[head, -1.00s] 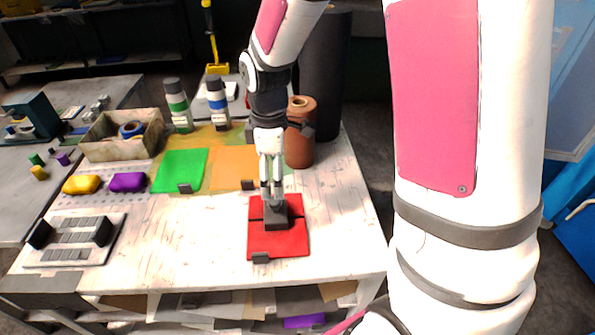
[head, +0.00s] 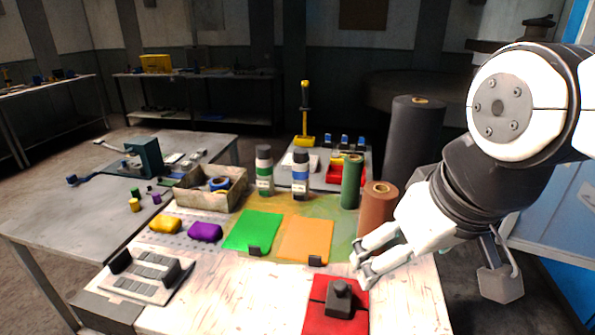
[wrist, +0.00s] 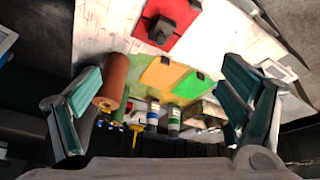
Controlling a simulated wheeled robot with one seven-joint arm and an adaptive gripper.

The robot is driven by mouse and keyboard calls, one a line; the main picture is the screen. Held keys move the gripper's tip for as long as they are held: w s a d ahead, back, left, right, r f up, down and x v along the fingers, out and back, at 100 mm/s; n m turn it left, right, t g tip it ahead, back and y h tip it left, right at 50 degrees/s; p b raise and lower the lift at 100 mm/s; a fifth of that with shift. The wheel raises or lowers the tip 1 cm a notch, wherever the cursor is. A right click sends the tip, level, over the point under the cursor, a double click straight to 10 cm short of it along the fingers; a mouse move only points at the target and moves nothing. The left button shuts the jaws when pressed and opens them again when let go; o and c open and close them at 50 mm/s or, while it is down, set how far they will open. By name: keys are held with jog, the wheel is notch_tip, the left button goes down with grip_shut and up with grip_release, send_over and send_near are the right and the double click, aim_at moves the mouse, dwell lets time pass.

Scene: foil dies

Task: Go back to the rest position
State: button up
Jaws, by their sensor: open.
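My gripper (head: 363,266) is open and empty, raised above the right side of the white table in the head view. In the wrist view its two fingers (wrist: 162,108) stand wide apart with nothing between them. A red plate (head: 322,309) lies at the table's front right with a dark grey block (head: 341,299) standing on it; both also show at the top of the wrist view, the plate (wrist: 185,42) and the block (wrist: 160,32). The gripper is apart from the block, above and behind it in the head view.
Green (head: 253,231) and orange (head: 305,239) plates lie mid-table. A brown roll (head: 377,212), a green roll (head: 351,182) and a tall black roll (head: 412,140) stand close by the gripper. Two bottles (head: 264,171) and a bin (head: 187,189) stand behind. A grey rack (head: 147,276) is front left.

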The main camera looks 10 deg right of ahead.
jog(key=shift+s+r+m+t, duration=0.15)
jog(key=shift+s+m, duration=0.15)
jog(key=shift+s, duration=0.25)
jog(key=shift+s+r+m+t, duration=0.15)
jog(key=shift+s+m, duration=0.15)
jog(key=shift+s, duration=0.2)
